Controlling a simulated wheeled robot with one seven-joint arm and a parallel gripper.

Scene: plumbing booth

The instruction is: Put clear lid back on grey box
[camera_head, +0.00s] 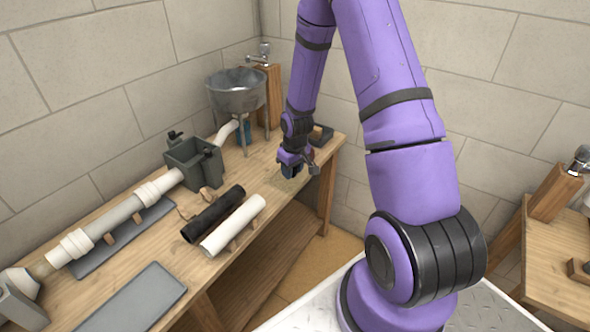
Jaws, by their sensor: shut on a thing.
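The grey box (195,162) stands open-topped on the wooden bench, with dark latches or clamps at its sides. No lid shows on top of it. My gripper (294,171) is low over the bench's front edge, to the right of the box and apart from it. It is shut on a thin, see-through piece (287,181), which looks like the clear lid. Its outline is faint, and I cannot tell whether it touches the bench.
A metal basin (238,92) on legs stands behind, between box and gripper. A black pipe (213,214) and a white pipe (233,226) lie in front of the box. A long white pipe assembly (115,217) runs left. A dark tray (321,134) sits at the bench's right end.

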